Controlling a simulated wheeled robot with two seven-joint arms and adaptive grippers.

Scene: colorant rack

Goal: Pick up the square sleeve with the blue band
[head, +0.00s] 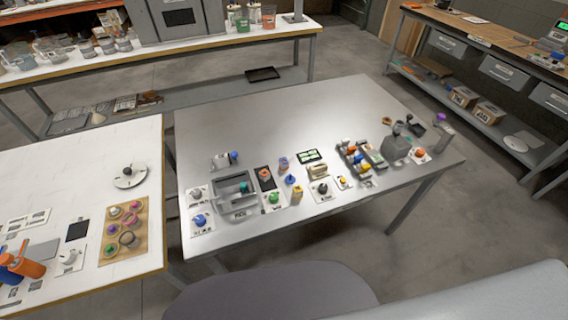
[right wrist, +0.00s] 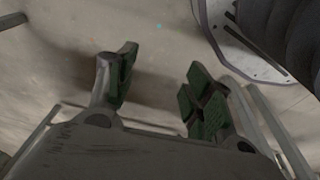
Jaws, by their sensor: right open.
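I cannot surely make out the square sleeve with the blue band; things on the metal table (head: 330,110) are small in the head view. A small piece with blue on it (head: 283,163) stands near the middle of the cluster. A pale piece with a blue end (head: 224,159) lies farther left. My right gripper (right wrist: 155,88) shows in the right wrist view, with its dark green finger pads apart and nothing between them. Neither gripper shows in the head view.
A grey tray (head: 233,202), coloured knobs and small parts crowd the table's front half; its back half is clear. A white table (head: 60,150) with a brown holder (head: 138,247) stands at left. Shelved benches stand behind and at right.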

